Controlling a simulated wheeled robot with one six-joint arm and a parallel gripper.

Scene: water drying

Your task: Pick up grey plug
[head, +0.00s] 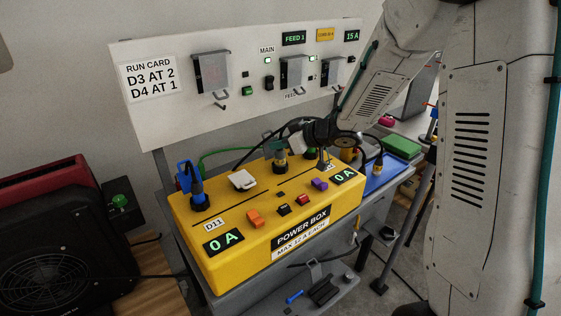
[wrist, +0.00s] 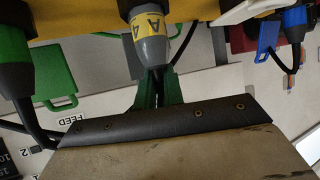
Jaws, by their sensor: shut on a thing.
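The grey plug (wrist: 150,42) has a yellow band marked "A 4" and a black cable. In the wrist view its far end meets the yellow power box (wrist: 85,20). In the head view the grey plug (head: 280,158) stands upright at the back of the power box (head: 215,257), between a blue plug and a green one. My gripper (wrist: 156,88) is shut on the grey plug, with its green fingers at the cable end. In the head view my gripper (head: 297,136) comes in from the upper right. Its fingertips are hard to make out there.
A blue plug (head: 198,190) stands at the box's left, with a white lid (head: 243,180) beside it. In the wrist view a green plug (wrist: 12,75) is close on the left. A white panel (head: 150,120) with switches stands behind. Loose cables run around the box.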

